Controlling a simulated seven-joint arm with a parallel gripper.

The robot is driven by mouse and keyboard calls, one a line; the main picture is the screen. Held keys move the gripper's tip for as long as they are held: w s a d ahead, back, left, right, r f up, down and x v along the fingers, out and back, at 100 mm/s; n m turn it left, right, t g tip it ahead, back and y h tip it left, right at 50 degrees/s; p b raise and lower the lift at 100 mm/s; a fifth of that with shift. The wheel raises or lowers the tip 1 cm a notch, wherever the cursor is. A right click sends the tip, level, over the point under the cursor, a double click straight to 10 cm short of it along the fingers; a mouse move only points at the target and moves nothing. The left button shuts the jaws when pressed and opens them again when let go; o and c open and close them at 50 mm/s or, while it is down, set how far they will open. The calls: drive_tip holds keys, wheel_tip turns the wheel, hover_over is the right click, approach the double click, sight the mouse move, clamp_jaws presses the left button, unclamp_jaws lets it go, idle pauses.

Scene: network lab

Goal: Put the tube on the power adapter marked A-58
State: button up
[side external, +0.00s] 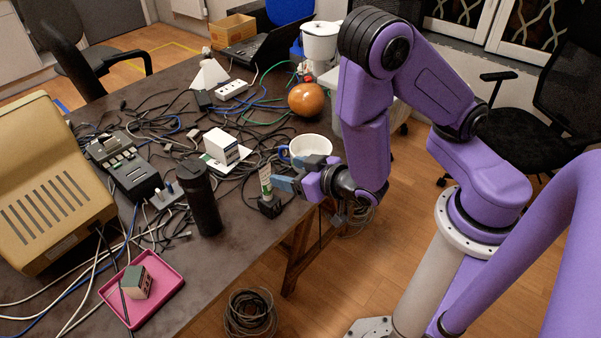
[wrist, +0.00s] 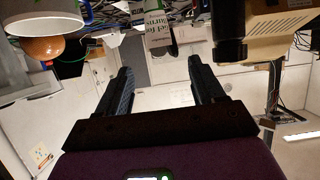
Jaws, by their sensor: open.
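No A-58 marking is legible. My gripper (side external: 285,184) is open and empty, just right of the tube in the side view. In the wrist view the tube (wrist: 158,30) shows beyond the gap between my open fingertips (wrist: 160,64), apart from them. Its lower end is hard to make out there.
A white mug (side external: 311,146) stands close behind my gripper. A black bottle (side external: 202,200) stands left of the tube. A white box (side external: 221,147), an orange ball (side external: 306,100) and tangled cables lie behind. A pink tray (side external: 170,281) holds a small box at front left.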

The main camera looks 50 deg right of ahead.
drive_tip(key=shift+v, duration=1.25)
drive_tip(key=s+a+r+n+g+y, duration=0.3)
drive_tip(key=s+a+n+g+y, duration=0.2)
drive_tip(key=s+a+g, duration=0.5)
drive_tip(key=s+d+r+n+g+h, duration=0.1)
drive_tip(key=s+d+r+n+h, duration=0.1)
drive_tip(key=d, duration=0.6)
drive_tip(key=s+d+r+n+g+h, duration=0.2)
drive_tip(key=s+d+r+n, duration=0.3)
drive_tip(key=d+r, duration=0.1)
drive_tip(key=shift+s+d+n+h, duration=0.25)
drive_tip(key=shift+d+n+h, duration=0.05)
drive_tip(key=shift+d, duration=0.6)
drive_tip(key=shift+r, duration=0.1)
